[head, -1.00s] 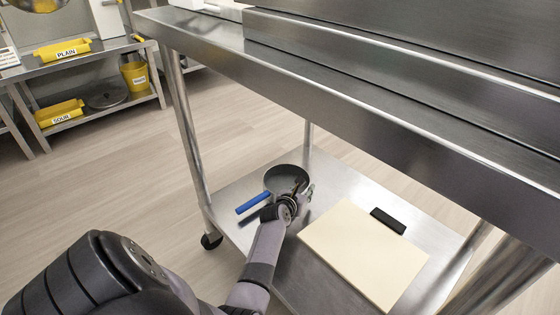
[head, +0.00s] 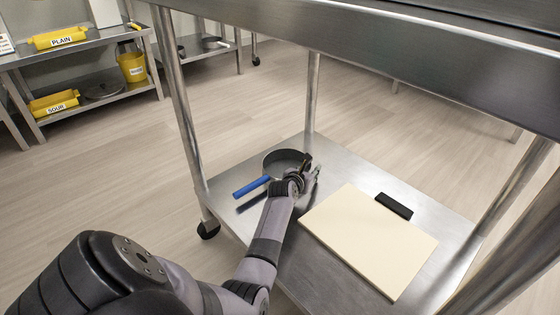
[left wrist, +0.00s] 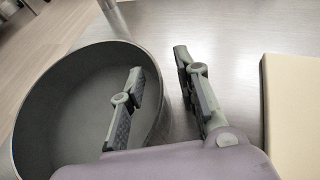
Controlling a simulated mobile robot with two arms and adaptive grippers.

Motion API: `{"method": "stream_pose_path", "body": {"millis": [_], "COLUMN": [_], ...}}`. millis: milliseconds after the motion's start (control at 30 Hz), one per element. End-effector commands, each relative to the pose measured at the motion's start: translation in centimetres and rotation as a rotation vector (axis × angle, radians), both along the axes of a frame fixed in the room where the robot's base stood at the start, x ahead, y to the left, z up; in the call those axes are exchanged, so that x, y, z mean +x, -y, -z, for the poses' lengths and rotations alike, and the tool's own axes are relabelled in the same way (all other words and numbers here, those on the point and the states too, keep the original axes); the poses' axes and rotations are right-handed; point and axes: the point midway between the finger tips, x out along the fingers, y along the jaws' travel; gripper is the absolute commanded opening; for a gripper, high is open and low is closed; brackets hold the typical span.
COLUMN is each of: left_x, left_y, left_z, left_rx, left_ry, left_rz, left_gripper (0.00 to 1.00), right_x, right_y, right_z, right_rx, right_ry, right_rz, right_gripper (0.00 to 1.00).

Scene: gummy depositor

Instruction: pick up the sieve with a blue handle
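The sieve (head: 270,163) is a round dark grey pan on the lower metal shelf, with its blue handle (head: 251,187) pointing left and toward me. My left gripper (head: 311,172) is at the sieve's right side, away from the handle. In the left wrist view, the sieve (left wrist: 60,105) fills the left, and the gripper (left wrist: 160,88) is open. One finger shows over the sieve's inside and the other outside its wall, with the rim between them. I cannot tell how deep the fingers reach. The handle is out of the left wrist view. My right gripper is not in view.
A cream board (head: 365,240) lies right of the gripper, with a black block (head: 394,206) at its far edge. The upper metal tabletop (head: 420,65) overhangs the shelf (head: 345,165), with legs at the corners. A rack with yellow bins (head: 60,38) stands far left.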

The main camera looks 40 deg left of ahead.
Motion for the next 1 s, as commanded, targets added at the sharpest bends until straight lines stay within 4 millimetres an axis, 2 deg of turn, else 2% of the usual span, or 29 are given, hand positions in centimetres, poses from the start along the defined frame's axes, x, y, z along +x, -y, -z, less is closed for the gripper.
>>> {"method": "stream_pose_path", "body": {"millis": [133, 600, 1000], "left_x": [0.00, -0.02, -0.03], "left_y": [0.00, 0.01, 0.01], "left_z": [-0.05, -0.02, -0.01], "left_rx": [0.000, 0.000, 0.001], "left_ry": [0.000, 0.000, -0.001], "left_rz": [0.000, 0.000, 0.000], "left_gripper": [0.30, 0.00, 0.00], "right_x": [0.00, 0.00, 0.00], "right_y": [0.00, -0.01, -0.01], "right_z": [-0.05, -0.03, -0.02], "right_rx": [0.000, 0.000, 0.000], "right_ry": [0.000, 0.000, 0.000], "right_rz": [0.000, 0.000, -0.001], "right_gripper": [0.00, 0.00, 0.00]}}
